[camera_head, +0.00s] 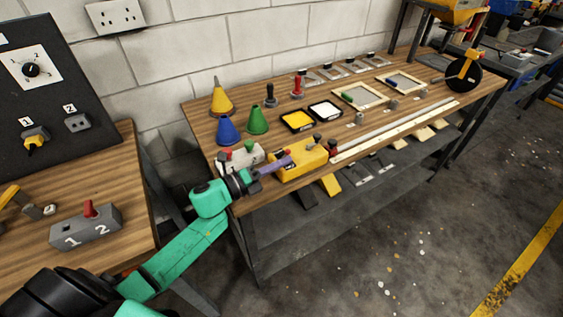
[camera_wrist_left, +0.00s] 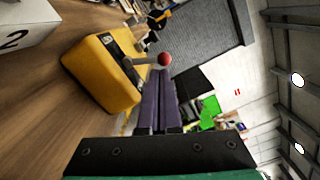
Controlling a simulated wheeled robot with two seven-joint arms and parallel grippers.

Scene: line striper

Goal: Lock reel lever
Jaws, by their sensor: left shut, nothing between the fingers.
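A yellow box (camera_head: 303,165) stands at the front edge of the long bench. In the left wrist view the yellow box (camera_wrist_left: 103,72) carries a short grey lever (camera_wrist_left: 143,60) with a red ball knob (camera_wrist_left: 164,60). My left gripper (camera_head: 287,161) reaches over the box with its purple fingers shut and empty. In the left wrist view the fingertips (camera_wrist_left: 159,76) are close to the red knob; I cannot tell if they touch it. A dark wheel or reel (camera_head: 463,75) hangs at the bench's far right end. My right gripper is not in view.
A grey-white block (camera_head: 240,158) with coloured knobs stands left of the yellow box. Cones, paint trays and framed screens fill the bench behind it. A long pale rail (camera_head: 395,130) lies along the front. A side table (camera_head: 130,190) stands at left.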

